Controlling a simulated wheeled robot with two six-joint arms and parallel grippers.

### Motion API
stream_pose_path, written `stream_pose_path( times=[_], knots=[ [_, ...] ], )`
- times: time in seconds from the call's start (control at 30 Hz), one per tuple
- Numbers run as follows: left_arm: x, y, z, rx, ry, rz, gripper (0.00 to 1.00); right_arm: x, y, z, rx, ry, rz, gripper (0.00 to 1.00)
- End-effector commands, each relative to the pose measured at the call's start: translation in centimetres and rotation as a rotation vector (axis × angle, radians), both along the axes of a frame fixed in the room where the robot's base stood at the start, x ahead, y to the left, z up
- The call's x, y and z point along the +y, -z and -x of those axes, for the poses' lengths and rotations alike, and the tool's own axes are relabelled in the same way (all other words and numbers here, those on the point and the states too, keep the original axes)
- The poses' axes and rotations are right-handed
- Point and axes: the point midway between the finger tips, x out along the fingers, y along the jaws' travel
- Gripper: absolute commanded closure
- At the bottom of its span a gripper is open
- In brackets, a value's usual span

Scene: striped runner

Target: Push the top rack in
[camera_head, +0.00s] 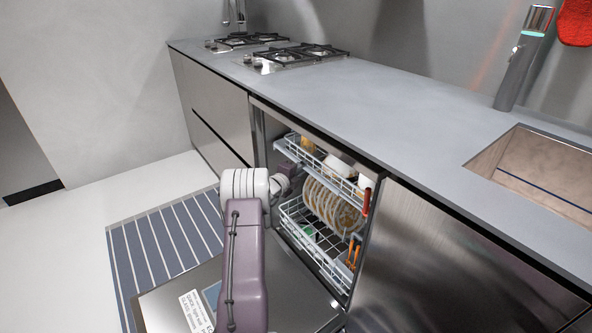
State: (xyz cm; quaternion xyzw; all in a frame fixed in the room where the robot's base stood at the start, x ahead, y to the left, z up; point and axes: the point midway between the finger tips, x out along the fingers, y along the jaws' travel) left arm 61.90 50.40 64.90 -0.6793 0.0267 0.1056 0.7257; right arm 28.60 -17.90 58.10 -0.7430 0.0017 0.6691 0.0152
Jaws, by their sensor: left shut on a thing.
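The dishwasher's top rack (323,172) is a pale wire basket inside the open cabinet, holding bowls and cups. Its front rim lies close to the cabinet opening. My left gripper (290,168) is at the left part of the top rack's front and is shut on the rack. My own wrist and arm partly hide the fingers and that end of the rack. The bottom rack (306,242) is below, partly pulled out, with several plates (331,205) standing in it. My right gripper is out of view.
The dishwasher door (190,284) is folded down in front, over part of the striped runner (165,245). Open floor (100,206) lies to the left.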

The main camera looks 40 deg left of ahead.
Motion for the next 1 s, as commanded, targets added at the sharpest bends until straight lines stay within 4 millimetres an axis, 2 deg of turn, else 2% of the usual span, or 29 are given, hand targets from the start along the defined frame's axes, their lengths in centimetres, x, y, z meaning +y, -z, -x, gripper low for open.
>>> stream_pose_path(
  times=[0.3, 0.33, 0.4, 0.73, 0.83, 1.0],
  knots=[
    [-0.2, -0.1, -0.3, -0.005, 0.004, -0.001, 1.0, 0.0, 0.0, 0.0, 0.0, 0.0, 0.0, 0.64],
    [-0.2, -0.2, -0.3, -0.005, 0.004, -0.001, 0.75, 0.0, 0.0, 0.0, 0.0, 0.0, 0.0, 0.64],
    [-0.2, -0.2, -0.3, -0.005, 0.004, -0.001, 0.61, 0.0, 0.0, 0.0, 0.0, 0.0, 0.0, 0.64],
    [-0.1, -0.3, 0.2, -0.003, 0.001, 0.001, 0.61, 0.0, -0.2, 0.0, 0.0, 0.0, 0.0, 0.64],
    [-0.3, -0.8, 1.7, -0.002, 0.001, 0.001, 0.61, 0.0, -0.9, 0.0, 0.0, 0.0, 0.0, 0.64],
    [-0.8, -1.6, 5.5, -0.003, 0.0, 0.003, 0.61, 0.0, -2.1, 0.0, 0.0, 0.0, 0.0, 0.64]
  ],
)
